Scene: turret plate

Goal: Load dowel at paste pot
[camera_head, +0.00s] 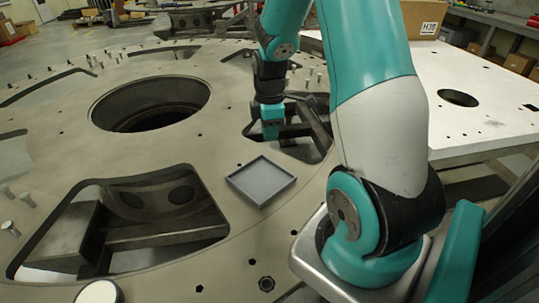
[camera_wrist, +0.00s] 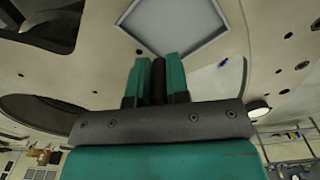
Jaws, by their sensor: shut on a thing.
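My gripper (camera_head: 271,131) points down over the turret plate (camera_head: 215,130), near the cut-out behind the grey tray. In the wrist view its two teal fingers (camera_wrist: 157,66) are shut on a dark, slim upright piece, which looks like the dowel (camera_wrist: 158,82). The dowel does not show clearly in the head view. A round pot with a pale top and dark rim, probably the paste pot (camera_head: 98,292), stands at the bottom left edge of the head view, well apart from my gripper.
A shallow square grey tray (camera_head: 261,181) lies on the plate and looks empty. Large cut-outs (camera_head: 125,222) and a round central hole (camera_head: 150,104) open in the plate. Several short pegs (camera_head: 10,228) stand at the left. A white table (camera_head: 480,115) adjoins at right.

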